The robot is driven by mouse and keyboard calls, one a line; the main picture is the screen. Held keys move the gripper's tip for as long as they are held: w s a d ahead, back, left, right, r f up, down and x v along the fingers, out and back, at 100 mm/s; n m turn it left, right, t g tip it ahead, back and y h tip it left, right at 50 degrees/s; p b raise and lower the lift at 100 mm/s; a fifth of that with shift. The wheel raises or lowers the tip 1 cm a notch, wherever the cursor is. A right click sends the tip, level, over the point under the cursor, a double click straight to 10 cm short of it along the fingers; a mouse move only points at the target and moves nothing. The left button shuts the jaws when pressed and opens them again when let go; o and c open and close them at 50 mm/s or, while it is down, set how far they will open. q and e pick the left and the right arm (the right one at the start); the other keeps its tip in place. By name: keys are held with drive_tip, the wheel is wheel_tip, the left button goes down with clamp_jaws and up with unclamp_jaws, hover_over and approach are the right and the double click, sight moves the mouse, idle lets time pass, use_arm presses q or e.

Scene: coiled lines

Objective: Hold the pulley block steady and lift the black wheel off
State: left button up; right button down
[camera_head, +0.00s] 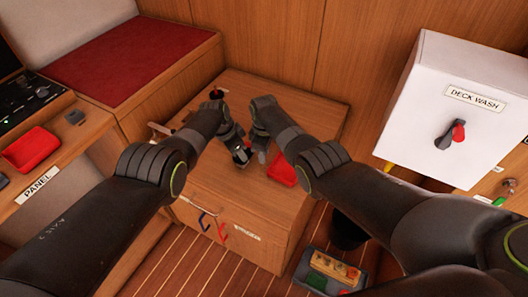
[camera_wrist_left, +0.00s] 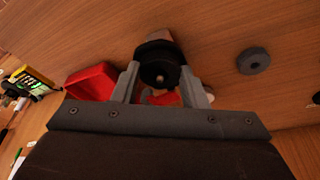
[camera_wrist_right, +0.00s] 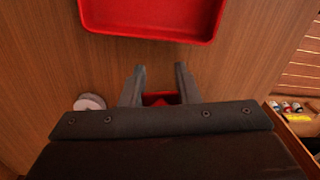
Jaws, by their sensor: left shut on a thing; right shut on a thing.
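In the left wrist view my left gripper (camera_wrist_left: 159,84) is shut on a round black piece, which looks like the black wheel (camera_wrist_left: 154,60). A small pale pin end shows at its middle. Something red and white shows below it between the fingers. In the head view my left gripper (camera_head: 240,154) is close beside my right gripper (camera_head: 262,155), over the wooden chest top. My right gripper (camera_wrist_right: 160,75) is shut on a red piece (camera_wrist_right: 161,99), mostly hidden by its palm. I cannot tell whether this is the pulley block.
A red tray (camera_head: 284,168) lies right of the grippers on the wooden chest (camera_head: 310,110). A dark grey ring-shaped wheel (camera_wrist_left: 253,61) lies apart on the wood. A white round piece (camera_wrist_right: 90,101) is near my right gripper. The white deck wash box (camera_head: 440,75) stands at right.

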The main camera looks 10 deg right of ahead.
use_arm(q)
drive_tip(key=shift+d+r, duration=0.1)
drive_tip(key=shift+r, duration=2.15)
use_arm(e)
drive_tip(key=c, duration=1)
unclamp_jaws()
